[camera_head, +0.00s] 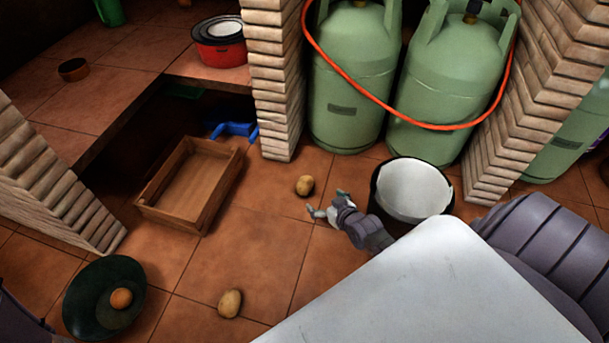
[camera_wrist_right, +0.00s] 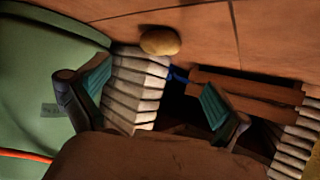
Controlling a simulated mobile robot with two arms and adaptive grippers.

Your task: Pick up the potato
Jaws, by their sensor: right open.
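A small brown potato (camera_head: 305,185) lies on the tiled floor in front of the brick pillar; in the right wrist view it (camera_wrist_right: 160,40) shows near the top, beyond the fingers. A second potato (camera_head: 230,303) lies on the floor nearer to me. My right gripper (camera_head: 328,207) is open and empty, just right of and nearer to me than the first potato, apart from it. Its teal-padded fingers (camera_wrist_right: 155,80) are spread in the right wrist view. My left gripper is not in view.
A white-lined black bucket (camera_head: 374,203) stands right of the gripper. An empty wooden crate (camera_head: 174,215) lies left. A dark green bowl (camera_head: 80,305) holds a round orange-brown item (camera_head: 121,298). Green gas cylinders (camera_head: 345,85) stand behind, between brick pillars (camera_head: 280,100).

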